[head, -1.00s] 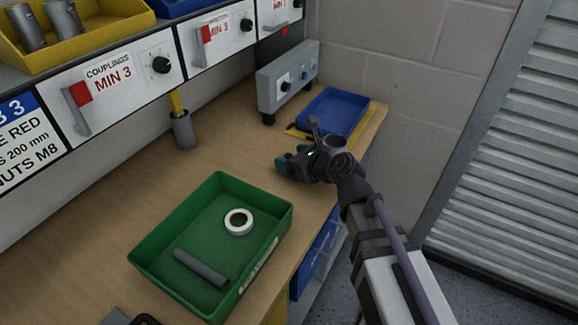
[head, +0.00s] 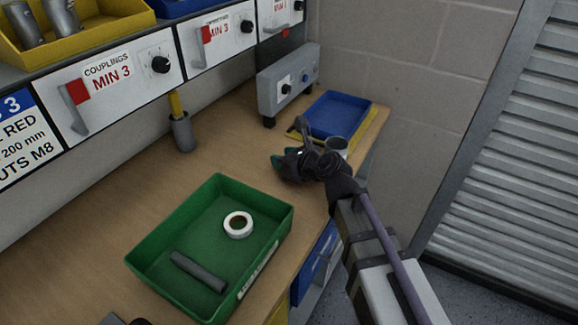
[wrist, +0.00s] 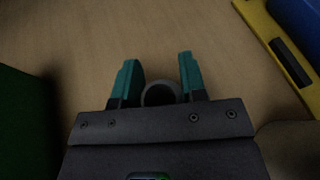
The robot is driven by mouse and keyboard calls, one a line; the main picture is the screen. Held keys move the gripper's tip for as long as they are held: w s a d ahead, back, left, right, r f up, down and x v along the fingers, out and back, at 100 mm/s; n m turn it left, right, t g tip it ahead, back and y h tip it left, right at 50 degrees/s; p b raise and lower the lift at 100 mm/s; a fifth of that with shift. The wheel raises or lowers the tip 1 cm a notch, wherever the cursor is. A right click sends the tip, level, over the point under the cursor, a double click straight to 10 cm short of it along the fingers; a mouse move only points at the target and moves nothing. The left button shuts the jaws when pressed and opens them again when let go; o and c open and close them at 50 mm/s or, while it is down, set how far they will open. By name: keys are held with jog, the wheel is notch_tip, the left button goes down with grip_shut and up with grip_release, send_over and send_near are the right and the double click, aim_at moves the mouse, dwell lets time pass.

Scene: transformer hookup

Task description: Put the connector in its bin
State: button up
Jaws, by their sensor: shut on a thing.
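My gripper (head: 281,162) is over the bench, right of the green tray, with its teal fingertips pointing left. In the wrist view my gripper (wrist: 160,82) is shut on a grey round piece with a hollow end, which I take to be the connector (wrist: 160,92). It sits between the two teal fingers, above bare wood. In the head view the held piece is hidden by my gripper. The yellow bin (head: 28,58) on the shelf holds grey cylinders above the COUPLINGS label. Which bin belongs to the connector is not clear.
The green tray (head: 281,221) holds a white tape roll (head: 238,225) and a dark grey rod (head: 199,271). A blue tray (head: 338,114) lies at the back right, beside a grey control box (head: 289,84).

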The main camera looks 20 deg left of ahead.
notch_tip(320, 180, up, 10)
jog(key=p, duration=1)
jog(key=shift+r, duration=0.2)
